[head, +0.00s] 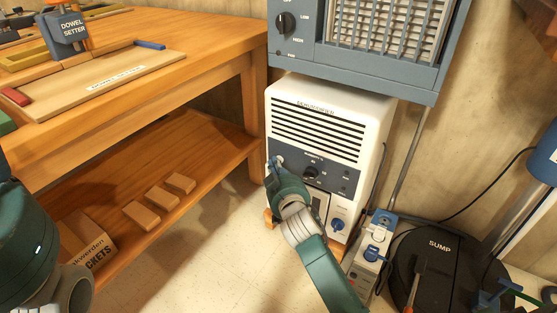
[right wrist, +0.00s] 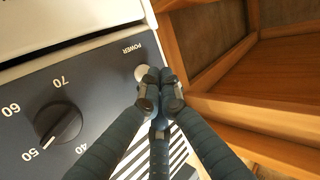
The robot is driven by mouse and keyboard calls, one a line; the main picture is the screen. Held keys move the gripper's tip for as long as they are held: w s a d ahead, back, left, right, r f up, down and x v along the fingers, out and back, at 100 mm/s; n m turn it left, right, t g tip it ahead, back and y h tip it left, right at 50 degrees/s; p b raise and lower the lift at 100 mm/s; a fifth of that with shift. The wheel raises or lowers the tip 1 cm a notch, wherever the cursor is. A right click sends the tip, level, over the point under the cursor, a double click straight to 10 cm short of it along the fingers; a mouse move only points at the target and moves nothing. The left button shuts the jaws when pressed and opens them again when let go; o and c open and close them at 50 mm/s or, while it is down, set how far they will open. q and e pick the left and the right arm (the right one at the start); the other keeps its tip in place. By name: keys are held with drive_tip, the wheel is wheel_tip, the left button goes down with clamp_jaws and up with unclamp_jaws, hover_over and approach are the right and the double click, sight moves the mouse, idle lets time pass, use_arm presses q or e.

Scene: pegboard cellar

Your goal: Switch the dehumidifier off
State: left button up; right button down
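The dehumidifier (head: 327,98) is a white box with dark louvres and a dark control panel, standing on the floor beside the wooden bench. In the right wrist view its panel (right wrist: 88,95) shows a round pale button (right wrist: 141,73) labelled POWER and a black dial (right wrist: 58,123) with numbers around it. My right gripper (head: 274,166) is at the panel's left end. Its fingertips (right wrist: 160,86) are together with nothing between them, right beside the POWER button and partly over its edge. I cannot tell whether they touch it. My left arm shows at the lower left; its gripper is out of view.
A blue-grey heater (head: 352,68) hangs close above the dehumidifier. The wooden bench (head: 215,50) with a lower shelf stands at left. A small grey box with a blue switch (head: 375,252) and a black SUMP lid (head: 435,268) are at lower right.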

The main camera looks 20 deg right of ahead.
drive_tip(key=s+a, duration=0.3)
drive_tip(key=a, duration=0.1)
drive_tip(key=shift+s+a+p, duration=0.35)
drive_tip(key=shift+a+p, duration=0.05)
